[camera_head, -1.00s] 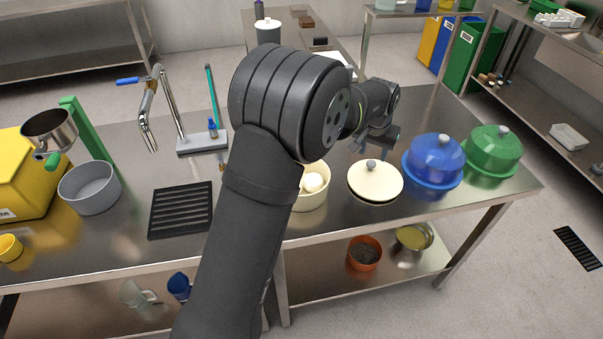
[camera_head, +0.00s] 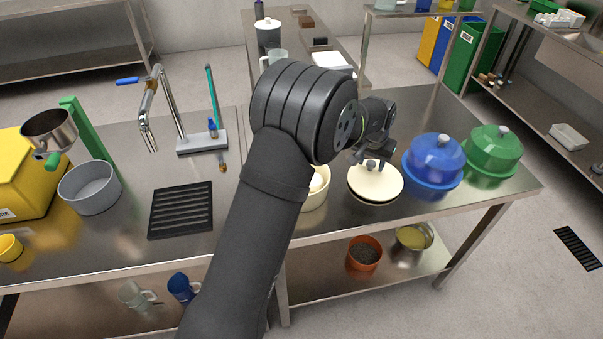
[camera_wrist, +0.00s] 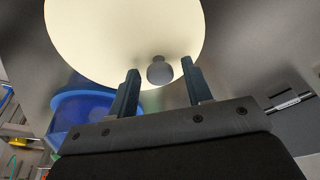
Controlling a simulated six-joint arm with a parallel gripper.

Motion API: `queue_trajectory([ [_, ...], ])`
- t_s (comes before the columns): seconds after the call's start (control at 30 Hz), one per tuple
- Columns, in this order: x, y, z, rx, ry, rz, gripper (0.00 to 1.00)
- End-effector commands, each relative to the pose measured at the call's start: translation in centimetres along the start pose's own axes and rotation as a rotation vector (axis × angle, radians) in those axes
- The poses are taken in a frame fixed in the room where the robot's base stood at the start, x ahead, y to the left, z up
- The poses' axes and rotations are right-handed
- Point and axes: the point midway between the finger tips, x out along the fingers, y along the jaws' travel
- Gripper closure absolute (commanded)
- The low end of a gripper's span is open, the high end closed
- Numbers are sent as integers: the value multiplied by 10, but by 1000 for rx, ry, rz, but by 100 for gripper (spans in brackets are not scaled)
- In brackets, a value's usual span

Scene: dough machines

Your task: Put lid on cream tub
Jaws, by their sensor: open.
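The cream lid (camera_head: 375,184) with a grey knob (camera_head: 372,165) lies on the table, on what looks like a pale plate or rim beneath it. My gripper (camera_head: 372,160) is at the knob, and my wrist hides part of it. In the wrist view, the lid (camera_wrist: 120,35) fills the upper part, and the knob (camera_wrist: 159,70) sits between the open fingers (camera_wrist: 160,82), with space on both sides. The cream tub (camera_head: 316,192) stands left of the lid, open, with a pale round thing (camera_head: 318,180) inside. My arm hides much of the tub.
A blue dome (camera_head: 433,160) stands close to the lid's right, with a green dome (camera_head: 493,150) beyond it. The blue dome also shows in the wrist view (camera_wrist: 75,112). A black grate (camera_head: 181,210) and grey pot (camera_head: 89,187) lie left of my arm. The table's front edge is just before the tub.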

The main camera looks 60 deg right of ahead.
Motion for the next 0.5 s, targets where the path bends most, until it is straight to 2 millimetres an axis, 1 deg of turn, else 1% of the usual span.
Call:
queue_trajectory([
  [0.13,0,0,0,0,0,0,55],
  [0.17,0,0,0,0,0,0,58],
  [0.2,0,0,0,0,0,0,66],
  [0.33,0,0,0,0,0,0,92],
  [0.37,0,0,0,0,0,0,96],
  [0.5,-2,0,-1,0,1,0,96],
])
